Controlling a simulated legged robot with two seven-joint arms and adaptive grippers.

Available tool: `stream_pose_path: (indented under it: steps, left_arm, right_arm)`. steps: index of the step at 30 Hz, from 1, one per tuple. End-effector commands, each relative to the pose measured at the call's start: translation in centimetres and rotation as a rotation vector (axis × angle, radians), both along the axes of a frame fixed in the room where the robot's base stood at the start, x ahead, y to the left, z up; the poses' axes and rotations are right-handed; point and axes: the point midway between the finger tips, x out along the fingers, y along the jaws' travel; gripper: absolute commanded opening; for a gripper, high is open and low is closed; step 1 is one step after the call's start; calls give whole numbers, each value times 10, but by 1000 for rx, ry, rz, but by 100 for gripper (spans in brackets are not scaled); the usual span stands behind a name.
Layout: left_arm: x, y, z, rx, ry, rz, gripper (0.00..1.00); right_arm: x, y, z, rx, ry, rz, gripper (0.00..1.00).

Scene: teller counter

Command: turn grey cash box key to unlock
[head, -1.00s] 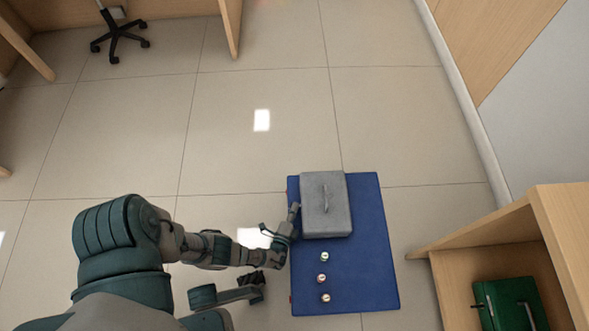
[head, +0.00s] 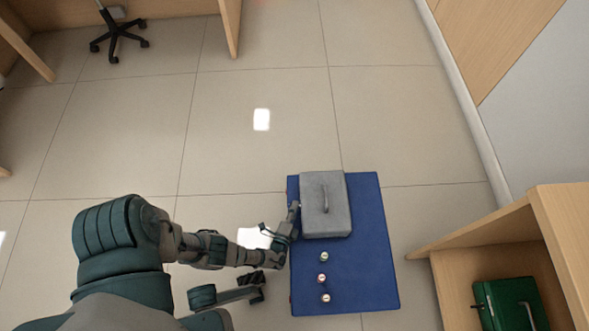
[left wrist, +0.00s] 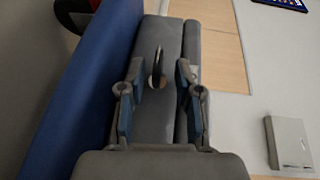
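The grey cash box (head: 338,215) lies on the blue mat (head: 365,285) in the head view, with a handle on its lid. My left gripper (head: 296,209) is at the left side of the box. In the left wrist view the grey box face (left wrist: 170,35) fills the middle. A small round key (left wrist: 157,68) stands out from it. My left gripper (left wrist: 160,72) has its two fingertips either side of the key. Gaps show between each finger and the key, so it is open.
Three small round items (head: 322,278) stand in a row on the mat in front of the box. A wooden shelf (head: 440,280) with a green box (head: 505,305) is at the lower right. The tiled floor (head: 250,120) behind the mat is clear.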

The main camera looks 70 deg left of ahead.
Motion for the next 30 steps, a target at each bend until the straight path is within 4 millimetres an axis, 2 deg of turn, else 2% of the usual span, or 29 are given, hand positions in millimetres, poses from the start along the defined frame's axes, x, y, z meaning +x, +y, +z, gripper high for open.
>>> stream_pose_path:
  steps: [5,21,30]
  left_arm:
    - [-1,0,14,-1,-2,-1,33]
    - [0,0,85,1,-1,-2,33]
    - [1,0,94,1,1,-2,33]
  right_arm:
    - [0,0,0,1,-1,0,40]
    - [-1,0,1,2,-2,0,40]
    - [-1,0,1,2,-2,0,40]
